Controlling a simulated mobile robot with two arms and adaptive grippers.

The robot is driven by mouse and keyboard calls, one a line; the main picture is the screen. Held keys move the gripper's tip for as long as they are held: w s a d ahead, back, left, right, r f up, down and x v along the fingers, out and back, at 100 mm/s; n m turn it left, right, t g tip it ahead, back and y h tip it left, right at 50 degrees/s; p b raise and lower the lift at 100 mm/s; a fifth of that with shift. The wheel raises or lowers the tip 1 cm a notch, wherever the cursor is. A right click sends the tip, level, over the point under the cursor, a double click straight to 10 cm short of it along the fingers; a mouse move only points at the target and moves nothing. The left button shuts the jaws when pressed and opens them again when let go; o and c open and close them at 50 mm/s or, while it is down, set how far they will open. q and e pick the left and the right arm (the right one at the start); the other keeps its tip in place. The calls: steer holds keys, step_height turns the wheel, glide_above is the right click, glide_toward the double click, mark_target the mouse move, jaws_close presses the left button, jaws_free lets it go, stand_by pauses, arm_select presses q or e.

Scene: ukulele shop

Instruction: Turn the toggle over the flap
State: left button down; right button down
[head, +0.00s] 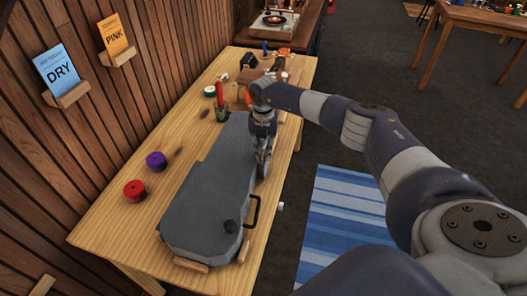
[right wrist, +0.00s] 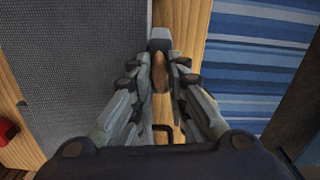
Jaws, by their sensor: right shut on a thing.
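A grey case (head: 208,200) lies closed on the wooden table. Its surface also fills the left of the right wrist view (right wrist: 85,70). My right gripper (head: 262,168) points down at the case's right long edge. In the right wrist view its fingers (right wrist: 160,75) are close together around a small brown piece, which looks like the toggle (right wrist: 159,72). A small grey piece (right wrist: 159,38), perhaps the flap, shows just beyond the fingertips. The fingers partly hide both. A black handle (head: 253,212) stands out from the case's near right side. My left gripper is not in view.
Red (head: 134,190) and purple (head: 155,161) rolls stand left of the case. A cactus (head: 221,107) and several small items crowd the table's far end. The wooden wall (head: 110,120) bounds the left. A blue striped rug (head: 340,225) lies on the right floor.

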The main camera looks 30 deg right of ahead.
mark_target(264, 153)
steer(key=n+b, duration=0.2)
steer(key=n, duration=0.2)
steer(key=shift+f+b, duration=0.1)
steer(key=shift+b, duration=0.25)
steer(key=n+b, duration=0.2)
steer(key=n, duration=0.3)
steer(key=shift+w+b, duration=0.1)
steer(key=shift+b, duration=0.2)
steer(key=n+b, duration=0.2)
steer(key=n, duration=0.2)
steer(key=shift+r+n+b, duration=0.2)
steer(key=shift+n+b, duration=0.5)
steer(key=shift+n, duration=1)
steer(key=c, duration=1.6)
jaws_free()
steer(key=shift+o, duration=0.2)
step_height(264, 153, up, 12)
